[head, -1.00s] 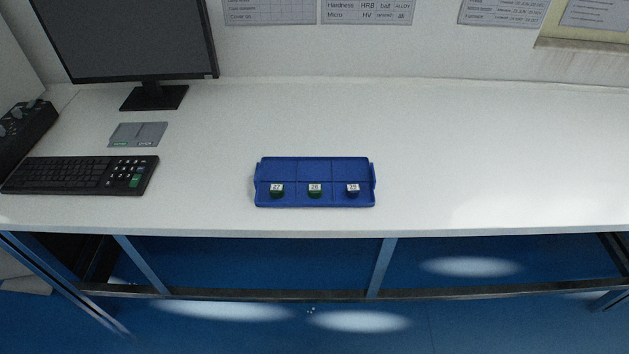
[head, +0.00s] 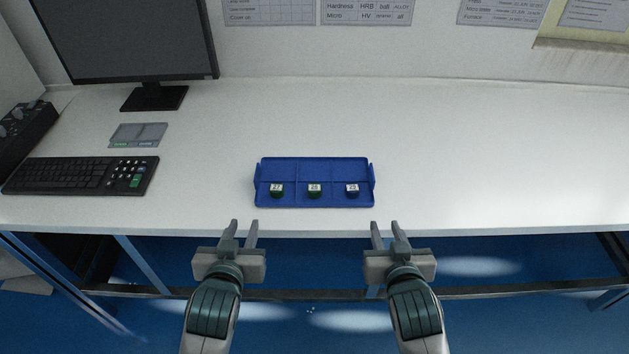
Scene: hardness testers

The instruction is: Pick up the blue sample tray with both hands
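The blue sample tray (head: 314,164) lies flat on the white bench, with a raised end piece on its left and right sides. It has a grid of compartments. Three small labelled samples stand in its front row: a left one (head: 276,190), a middle one (head: 314,190) and a right one (head: 352,190). My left gripper (head: 243,228) is open and empty at the bench's front edge, below and left of the tray. My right gripper (head: 384,230) is open and empty at the front edge, below and right of the tray. Neither touches the tray.
A black keyboard (head: 80,175), a small grey tray (head: 138,134) and a monitor (head: 130,45) stand on the left of the bench (head: 480,150). A dark device (head: 25,130) sits at the far left. The bench right of the blue tray is clear.

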